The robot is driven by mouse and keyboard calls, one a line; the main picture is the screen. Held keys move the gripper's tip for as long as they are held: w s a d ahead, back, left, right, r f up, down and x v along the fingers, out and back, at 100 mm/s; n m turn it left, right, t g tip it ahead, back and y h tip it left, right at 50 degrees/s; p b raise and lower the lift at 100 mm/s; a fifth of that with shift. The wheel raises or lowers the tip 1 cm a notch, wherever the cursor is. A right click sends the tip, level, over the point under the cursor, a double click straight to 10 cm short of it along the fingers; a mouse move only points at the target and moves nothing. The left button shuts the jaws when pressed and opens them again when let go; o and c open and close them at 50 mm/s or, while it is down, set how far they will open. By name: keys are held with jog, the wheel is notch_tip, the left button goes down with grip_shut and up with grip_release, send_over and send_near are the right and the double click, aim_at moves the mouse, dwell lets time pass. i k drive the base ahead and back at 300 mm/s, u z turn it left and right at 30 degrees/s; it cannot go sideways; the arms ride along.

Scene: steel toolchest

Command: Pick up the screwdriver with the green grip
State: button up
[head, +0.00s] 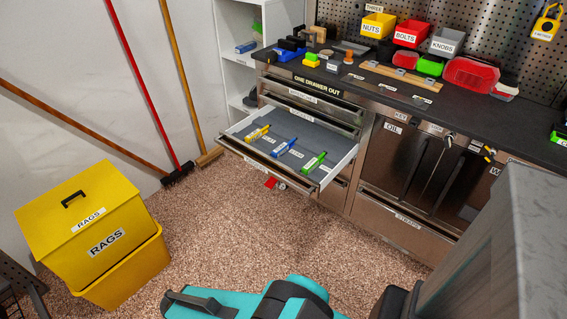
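The screwdriver with the green grip (314,161) lies in an open drawer (326,179) of the steel toolchest, near the drawer's right end. A blue-gripped tool (285,147) lies to its left, and a yellow-gripped one (257,134) lies farther left. They are apart from each other, with small white labels near them on the grey drawer floor. I cannot make out the shafts clearly. My gripper does not show in this view.
The worktop (470,105) above carries several bins and tools. A yellow rags bin (85,225) stands on the floor at left; brooms (180,75) lean on the wall. A red tag (270,183) hangs at the drawer front. Speckled floor before the drawer is clear.

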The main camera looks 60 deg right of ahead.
aim_at(310, 165)
jog(key=u, duration=0.5)
jog(key=k, duration=0.15)
jog(key=z, duration=2.35)
jog(key=k, duration=0.95)
jog(key=u, duration=0.15)
jog(key=i, duration=0.85)
